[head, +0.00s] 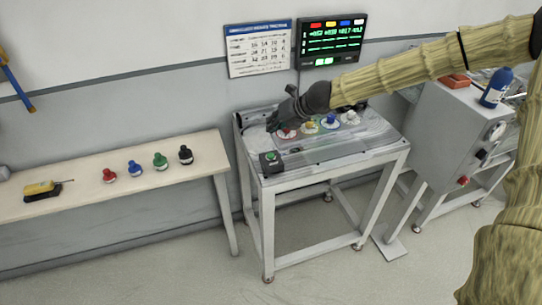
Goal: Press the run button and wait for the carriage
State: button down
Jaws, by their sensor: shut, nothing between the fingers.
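A dark box with a green button (270,157), apparently the run button, sits at the front left corner of the track table. On the table top, several small pieces stand in a row: a red one (287,133), a yellow one (310,126), a blue one (330,120) and a white one (350,118). I cannot tell which of them is the carriage. My gripper (273,126) is shut and empty over the table's left side, above and behind the button box, apart from it. My arm hides the back of the table.
A wooden bench (85,205) at left holds several coloured knobbed pieces (135,167) and a yellow tool (42,189). A grey cabinet (445,125) with a blue bottle (496,88) stands right. A lit display (332,41) and a printed chart (259,49) hang behind. Floor in front is clear.

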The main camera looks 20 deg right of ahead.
aim_at(273, 153)
jog(key=shift+f+b, duration=3.8)
jog(key=shift+f, duration=0.45)
jog(key=shift+f, duration=0.15)
jog(key=shift+f+b, duration=0.25)
jog(key=shift+b, duration=0.15)
jog(key=shift+f+b, duration=0.4)
jog(key=shift+f, duration=0.1)
jog(key=shift+r, duration=0.2)
jog(key=shift+r+p, duration=0.75)
jog(key=shift+p, duration=0.1)
